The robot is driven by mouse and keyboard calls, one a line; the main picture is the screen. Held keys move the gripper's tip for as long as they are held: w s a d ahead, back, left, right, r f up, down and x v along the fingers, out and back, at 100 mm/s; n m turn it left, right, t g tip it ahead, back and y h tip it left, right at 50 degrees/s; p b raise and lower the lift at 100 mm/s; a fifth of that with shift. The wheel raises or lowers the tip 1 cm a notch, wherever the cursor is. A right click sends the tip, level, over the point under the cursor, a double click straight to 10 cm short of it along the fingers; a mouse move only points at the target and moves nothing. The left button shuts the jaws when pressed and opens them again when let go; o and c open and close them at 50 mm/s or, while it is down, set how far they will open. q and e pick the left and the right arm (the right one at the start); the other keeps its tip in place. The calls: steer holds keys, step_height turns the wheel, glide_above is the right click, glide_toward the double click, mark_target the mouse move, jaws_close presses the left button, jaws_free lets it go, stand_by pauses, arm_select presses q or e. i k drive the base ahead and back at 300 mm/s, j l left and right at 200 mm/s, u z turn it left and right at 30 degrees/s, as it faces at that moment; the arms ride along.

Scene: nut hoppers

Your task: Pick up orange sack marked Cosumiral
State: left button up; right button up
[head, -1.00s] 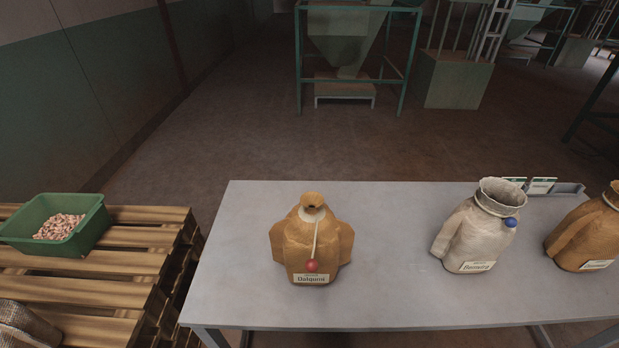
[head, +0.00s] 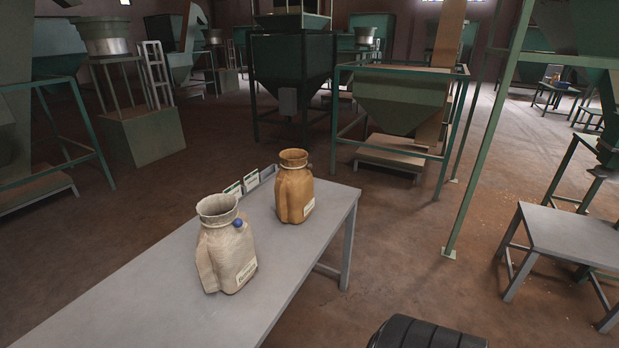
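An orange-brown sack (head: 294,190) stands upright near the far right end of the grey table. Its mouth is open at the top, and the print on its pale label is too small to read. A pale beige sack (head: 225,250) with a blue round tag stands nearer on the same table, to its left. Its label looks like "Demeta", though I cannot read it surely. The two sacks stand apart. Neither of my grippers is in view.
The grey table (head: 150,305) has bare room at its near left. Small cards in a holder (head: 250,182) stand along its back edge. Green hopper frames (head: 405,105) stand behind. Another grey table (head: 570,238) is at the right, with open floor between.

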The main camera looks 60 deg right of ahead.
mark_target(295, 200)
steer(key=z, duration=1.65)
steer(key=i+l+u, duration=0.1)
steer(key=i+l, duration=0.15)
steer(key=l, duration=0.2)
